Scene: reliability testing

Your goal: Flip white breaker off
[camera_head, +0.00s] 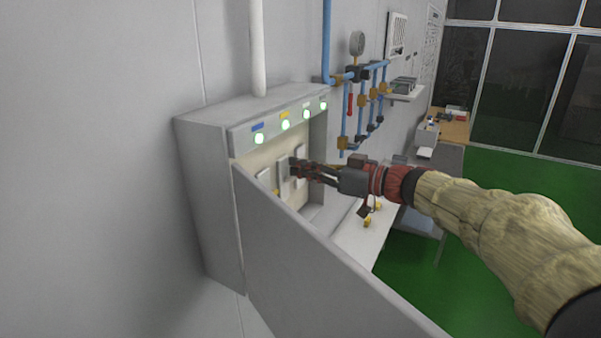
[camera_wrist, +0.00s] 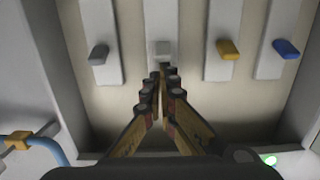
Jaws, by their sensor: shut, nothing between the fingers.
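The white breaker switch (camera_wrist: 162,47) is a small white toggle on a pale vertical plate, second from the left in the wrist view. In the head view its plate (camera_head: 283,181) shows inside the open breaker box, and its toggle is hidden by the fingers. My gripper (camera_wrist: 159,72) is shut with nothing between its fingers. Its tips are at the white toggle's near end in the wrist view; I cannot tell whether they touch. In the head view my gripper (camera_head: 294,166) reaches into the box from the right.
A grey toggle (camera_wrist: 98,54) is on one side; yellow (camera_wrist: 228,49) and blue (camera_wrist: 286,48) toggles are on the other. The box (camera_head: 208,190) has lit green lamps (camera_head: 259,139) along its top. Its open door (camera_head: 310,265) stands in front. Blue pipes (camera_head: 326,45) run at right.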

